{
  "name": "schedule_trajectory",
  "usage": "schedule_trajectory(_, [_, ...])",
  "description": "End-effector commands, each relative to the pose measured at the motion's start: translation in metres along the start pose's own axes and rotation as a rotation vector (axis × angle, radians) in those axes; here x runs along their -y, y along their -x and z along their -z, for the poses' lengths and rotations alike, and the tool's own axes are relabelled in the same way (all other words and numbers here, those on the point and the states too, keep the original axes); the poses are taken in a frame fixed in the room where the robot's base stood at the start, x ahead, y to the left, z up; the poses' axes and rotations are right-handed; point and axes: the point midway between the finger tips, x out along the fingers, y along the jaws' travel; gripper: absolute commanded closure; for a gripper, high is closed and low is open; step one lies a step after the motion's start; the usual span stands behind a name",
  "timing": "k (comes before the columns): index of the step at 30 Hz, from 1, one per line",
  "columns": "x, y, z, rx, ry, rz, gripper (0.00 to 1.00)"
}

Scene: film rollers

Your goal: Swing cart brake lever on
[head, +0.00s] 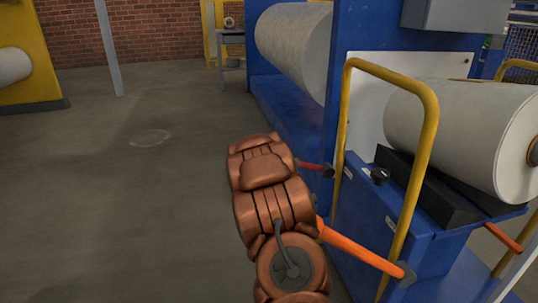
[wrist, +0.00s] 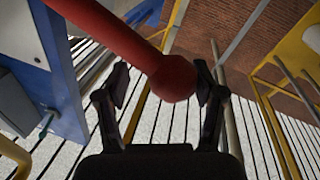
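The brake lever (head: 360,249) is an orange-red rod in the head view. It runs from a grey plate low on the blue cart (head: 363,213) up and left to behind my copper-coloured arm, which hides its end. In the wrist view the red lever (wrist: 110,31) comes in from the upper left and ends in a round red knob (wrist: 173,83). My gripper (wrist: 161,77) is open, with a dark finger on each side of the knob. The knob appears nearer the right finger, and a gap shows at the left finger. I cannot tell whether it touches.
A yellow rail (head: 430,135) rises from the cart in front of a large white roll (head: 465,132). A short red rod (head: 312,166) with a dark end lies beside the arm. A blue machine (head: 353,30) stands behind. The grey floor (head: 130,200) at left is clear.

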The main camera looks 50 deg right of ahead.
Motion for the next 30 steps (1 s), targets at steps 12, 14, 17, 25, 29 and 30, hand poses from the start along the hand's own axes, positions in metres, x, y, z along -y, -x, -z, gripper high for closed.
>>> schedule_trajectory(12, [0.002,0.003,0.004,-0.008,0.001,0.004,0.33])
schedule_trajectory(14, [0.001,0.006,0.004,-0.008,0.001,0.003,0.33])
schedule_trajectory(17, [0.001,0.013,0.004,-0.009,0.001,0.002,0.33])
schedule_trajectory(25, [-0.001,0.045,0.002,-0.004,0.002,0.000,0.33])
schedule_trajectory(29, [0.001,0.061,0.000,0.001,0.002,0.003,0.33])
schedule_trajectory(30, [0.001,0.065,0.000,0.000,0.002,0.003,0.33])
